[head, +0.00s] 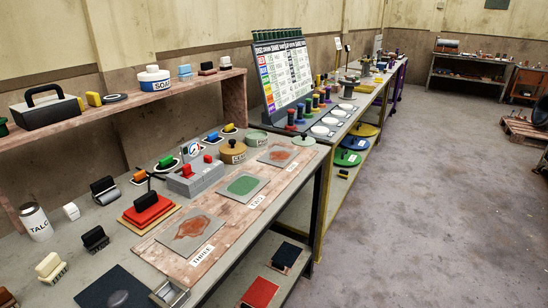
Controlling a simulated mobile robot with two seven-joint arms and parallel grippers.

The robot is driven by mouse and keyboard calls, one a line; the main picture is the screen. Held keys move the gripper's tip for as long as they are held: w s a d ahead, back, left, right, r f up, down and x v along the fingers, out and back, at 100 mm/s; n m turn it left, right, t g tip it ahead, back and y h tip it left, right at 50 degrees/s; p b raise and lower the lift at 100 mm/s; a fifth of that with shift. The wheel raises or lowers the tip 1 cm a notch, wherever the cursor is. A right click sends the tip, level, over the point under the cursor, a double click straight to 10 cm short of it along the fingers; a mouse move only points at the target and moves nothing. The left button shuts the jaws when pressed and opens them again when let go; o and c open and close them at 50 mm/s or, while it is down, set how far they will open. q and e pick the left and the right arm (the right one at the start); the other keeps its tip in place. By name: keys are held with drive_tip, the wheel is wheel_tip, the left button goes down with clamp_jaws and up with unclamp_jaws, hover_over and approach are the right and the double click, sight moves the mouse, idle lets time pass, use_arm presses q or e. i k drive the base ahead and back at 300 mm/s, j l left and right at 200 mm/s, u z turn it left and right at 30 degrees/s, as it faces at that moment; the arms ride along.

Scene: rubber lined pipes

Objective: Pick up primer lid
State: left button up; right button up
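No label reading primer can be made out, so I cannot tell for sure which lid is the primer lid. A brown round tin (232,155) with a knobbed lid (233,146) on top stands at the back of the near bench; its label is too small to read surely. Behind it is a pale green tin (257,140). A pale green disc with a dark knob, like a loose lid (303,140), lies at the bench's far right corner, apart from both tins. Neither of my grippers can be made out in the head view.
Three grey patches (242,187) lie on a pinkish board along the bench front. A grey block with red handles (194,178) stands left of the brown tin. A raised shelf (135,105) runs behind, holding a white and blue tin (153,79). Open floor (420,200) lies right.

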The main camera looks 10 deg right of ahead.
sight(303, 140)
drive_tip(key=i+l+u, duration=0.25)
drive_tip(key=u, duration=0.15)
drive_tip(key=i+l+u, duration=0.15)
drive_tip(key=l+u, duration=0.25)
drive_tip(key=i+l+u, duration=0.15)
drive_tip(key=l+u, duration=0.3)
drive_tip(key=i+l+u, duration=0.15)
drive_tip(key=l, duration=0.9)
drive_tip(key=l+u, duration=0.1)
drive_tip(key=l, duration=1)
drive_tip(key=i, duration=0.05)
